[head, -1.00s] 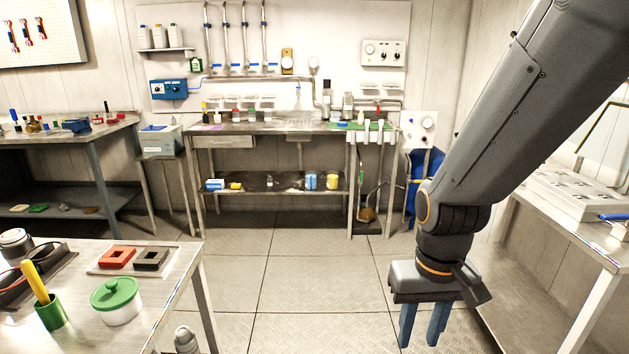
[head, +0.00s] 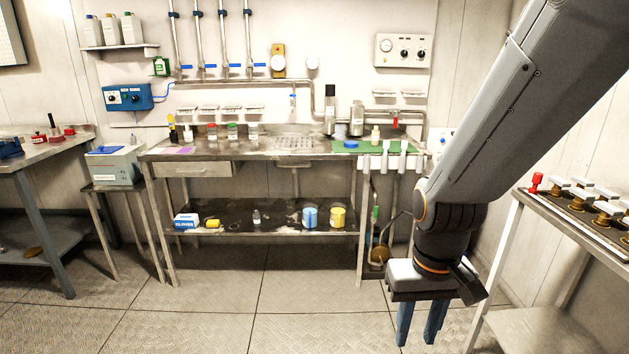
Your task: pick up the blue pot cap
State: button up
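A flat, round blue cap (head: 350,144) lies toward the right end of the steel bench (head: 268,148) along the back wall, at the left edge of a green mat (head: 385,144). It is small in view, and I cannot tell whether it rests on the mat or on a low pot. My gripper (head: 420,322) hangs fingers down at the lower right, well in front of the bench and below its top. Its two blue fingers are apart, with nothing visible between them.
A small pale bottle (head: 375,135) stands close to the cap, and white strips (head: 384,158) hang over the bench's front edge. Taller bottles (head: 330,112) stand behind. A side table with brass valves (head: 597,212) is at the right. The floor (head: 265,315) ahead is clear.

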aim_at(348, 143)
jog(key=i, duration=2.95)
jog(key=z, duration=0.05)
